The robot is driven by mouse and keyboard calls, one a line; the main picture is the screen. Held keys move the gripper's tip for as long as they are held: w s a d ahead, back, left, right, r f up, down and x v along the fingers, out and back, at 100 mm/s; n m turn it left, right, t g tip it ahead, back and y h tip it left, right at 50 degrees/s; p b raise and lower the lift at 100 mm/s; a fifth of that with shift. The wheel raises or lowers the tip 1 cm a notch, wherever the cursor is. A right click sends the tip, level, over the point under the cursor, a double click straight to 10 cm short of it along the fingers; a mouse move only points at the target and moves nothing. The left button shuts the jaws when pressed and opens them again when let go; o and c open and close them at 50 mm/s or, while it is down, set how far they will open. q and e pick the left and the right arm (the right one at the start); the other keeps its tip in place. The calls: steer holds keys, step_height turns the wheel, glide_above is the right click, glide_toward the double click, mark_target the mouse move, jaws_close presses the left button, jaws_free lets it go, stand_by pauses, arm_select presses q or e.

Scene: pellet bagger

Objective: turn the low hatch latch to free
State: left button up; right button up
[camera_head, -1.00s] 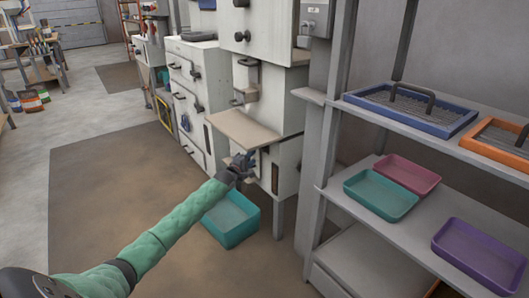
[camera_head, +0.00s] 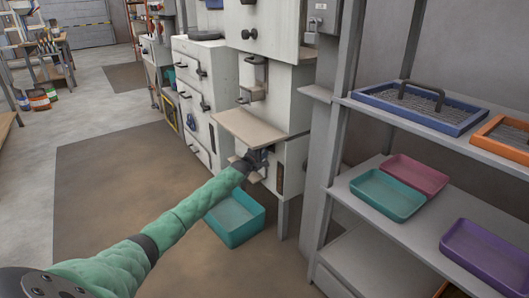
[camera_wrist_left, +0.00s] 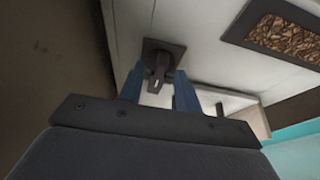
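The low hatch latch (camera_wrist_left: 160,66) is a dark handle on a square dark plate, fixed to a pale panel in the left wrist view. My left gripper (camera_wrist_left: 158,88) has its two blue fingers on either side of the handle, apparently with small gaps. In the head view my left gripper (camera_head: 261,158) is at the low front of the white machine (camera_head: 294,152), just under a tan shelf. The gripper hides the latch there. My right gripper is not in view.
The tan shelf (camera_head: 250,133) juts out just above my left gripper. A teal bin (camera_head: 236,222) stands on the floor below. A window of brown pellets (camera_wrist_left: 290,35) is beside the latch. A grey rack (camera_head: 360,215) with trays stands at the right.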

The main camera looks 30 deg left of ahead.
arm_select(q)
jaws_close()
